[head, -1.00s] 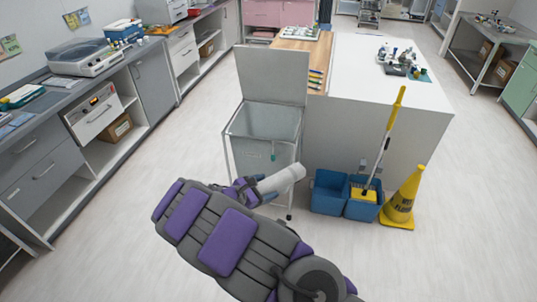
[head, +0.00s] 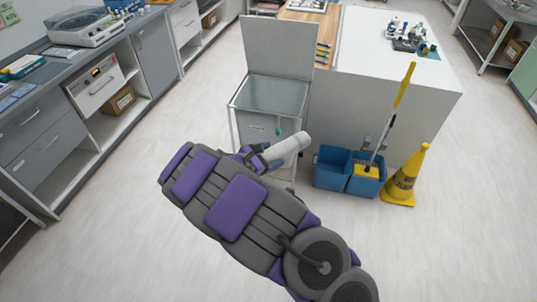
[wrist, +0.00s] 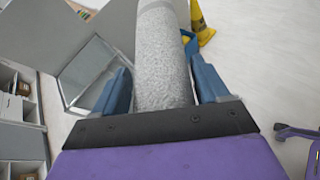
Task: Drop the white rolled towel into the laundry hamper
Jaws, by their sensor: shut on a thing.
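The white rolled towel (head: 287,146) is held in my gripper (head: 262,160), in front of the hamper in the head view. In the wrist view the towel (wrist: 162,60) lies lengthwise between the two blue fingers of my gripper (wrist: 163,85). The laundry hamper (head: 262,128) is a grey-white bin with its lid raised at the back and its top open. The towel is on the near side of the hamper, at its lower right in the picture. The hamper also shows at the left in the wrist view (wrist: 90,72). Part of its lower front is hidden by my arm.
A blue mop bucket (head: 345,172) with a yellow-handled mop (head: 401,88) stands right of the hamper, beside a yellow wet-floor cone (head: 405,178). A white-topped island (head: 385,108) is behind them. Grey cabinets (head: 52,140) line the left. Floor is clear between cabinets and hamper.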

